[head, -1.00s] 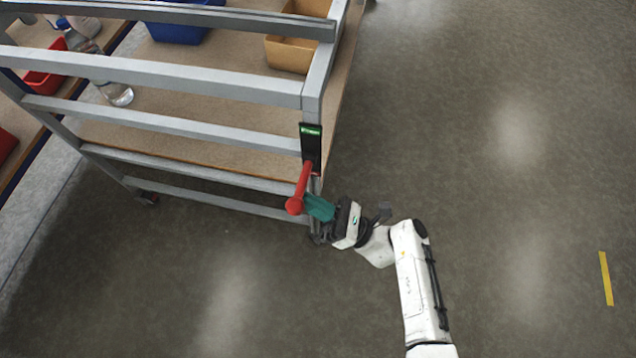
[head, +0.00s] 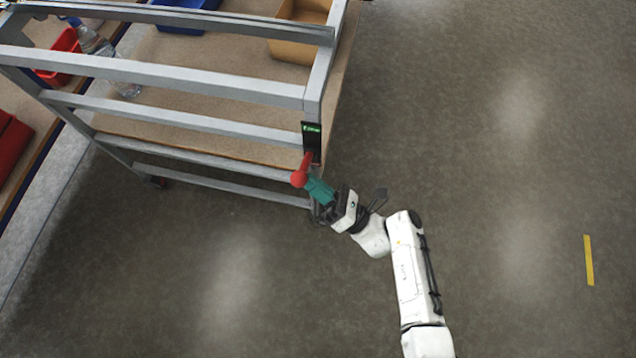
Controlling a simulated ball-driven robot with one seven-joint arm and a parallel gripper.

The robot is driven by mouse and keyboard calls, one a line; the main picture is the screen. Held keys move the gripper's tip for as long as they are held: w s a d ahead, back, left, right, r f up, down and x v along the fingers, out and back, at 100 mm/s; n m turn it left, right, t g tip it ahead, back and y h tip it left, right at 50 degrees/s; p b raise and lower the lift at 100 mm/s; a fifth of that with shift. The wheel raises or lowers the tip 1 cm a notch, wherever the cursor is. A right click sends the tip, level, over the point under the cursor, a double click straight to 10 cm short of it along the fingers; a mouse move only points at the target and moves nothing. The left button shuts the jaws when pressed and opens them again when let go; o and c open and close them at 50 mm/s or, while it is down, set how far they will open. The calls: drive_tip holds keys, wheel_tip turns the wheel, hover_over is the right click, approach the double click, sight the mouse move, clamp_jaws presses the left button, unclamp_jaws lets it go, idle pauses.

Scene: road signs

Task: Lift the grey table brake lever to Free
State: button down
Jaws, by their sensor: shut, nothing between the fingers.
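The brake lever shows red, not grey, with a round red knob (head: 299,179) at its end. It is mounted at the corner post of the grey-framed table (head: 180,81), just below a black plate (head: 311,136) with a green label. The label's words are too small to read. The lever looks short from here and points out towards me and slightly down. My gripper (head: 312,186) has teal fingers, shut with nothing between them. The fingertips are right beside and under the knob, seemingly touching it. The fingers' exact contact is hidden.
A tan bin (head: 297,30), a blue bin (head: 186,18) and a clear bottle (head: 122,84) are at the top. Red bins (head: 12,150) are on the left. Grey floor is free at right and below, with a yellow strip (head: 588,260).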

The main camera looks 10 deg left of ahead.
idle(0.3)
drive_tip(key=s+a+f+b+v, duration=0.1)
drive_tip(key=b+v, duration=0.3)
drive_tip(key=v, duration=0.9)
drive_tip(key=shift+s+a+f, duration=0.25)
drive_tip(key=shift+s+a, duration=0.1)
